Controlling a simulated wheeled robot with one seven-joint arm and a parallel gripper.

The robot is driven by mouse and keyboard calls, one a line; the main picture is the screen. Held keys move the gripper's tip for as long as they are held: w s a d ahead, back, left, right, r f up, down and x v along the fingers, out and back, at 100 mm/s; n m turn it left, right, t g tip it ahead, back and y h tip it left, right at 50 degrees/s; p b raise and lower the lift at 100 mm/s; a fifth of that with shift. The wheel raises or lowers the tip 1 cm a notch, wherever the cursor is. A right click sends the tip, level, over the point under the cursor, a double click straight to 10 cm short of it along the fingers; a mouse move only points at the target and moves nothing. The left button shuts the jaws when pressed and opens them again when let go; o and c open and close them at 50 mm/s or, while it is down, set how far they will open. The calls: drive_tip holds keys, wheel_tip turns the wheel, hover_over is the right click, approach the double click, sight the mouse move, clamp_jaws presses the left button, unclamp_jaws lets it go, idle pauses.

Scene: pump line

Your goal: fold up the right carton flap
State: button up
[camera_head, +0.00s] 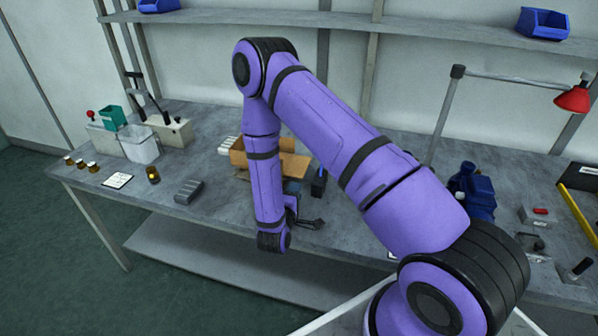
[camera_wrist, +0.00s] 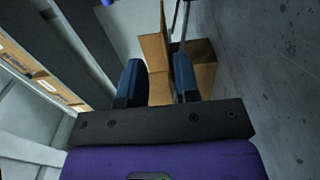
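The brown open carton (camera_head: 238,158) stands on the bench, partly hidden behind my arm in the head view. A flat brown panel, apparently its right flap (camera_head: 295,165), sticks out to the right. In the wrist view the carton (camera_wrist: 203,78) lies just beyond my fingers, and a tan panel (camera_wrist: 155,60) shows between them. My gripper (camera_wrist: 158,82) is open, with a clear gap between its two dark blue fingers and nothing held. In the head view my gripper (camera_head: 305,185) is at the near side of the carton, partly hidden. I cannot tell whether a finger touches the flap.
A grey block (camera_head: 188,192), a white card (camera_head: 117,181) and small amber bottles (camera_head: 93,166) lie to the left. A white tub (camera_head: 139,146) stands behind them. A blue pump (camera_head: 476,192) and a red lamp (camera_head: 573,98) are right. Bare bench lies left of the carton.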

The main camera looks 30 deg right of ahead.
sight(304, 172)
drive_tip(key=shift+w+f, duration=0.1)
drive_tip(key=shift+f, duration=0.1)
drive_tip(key=x, duration=1)
drive_tip(key=shift+w+d, duration=0.15)
drive_tip(key=shift+w, duration=0.05)
clamp_jaws()
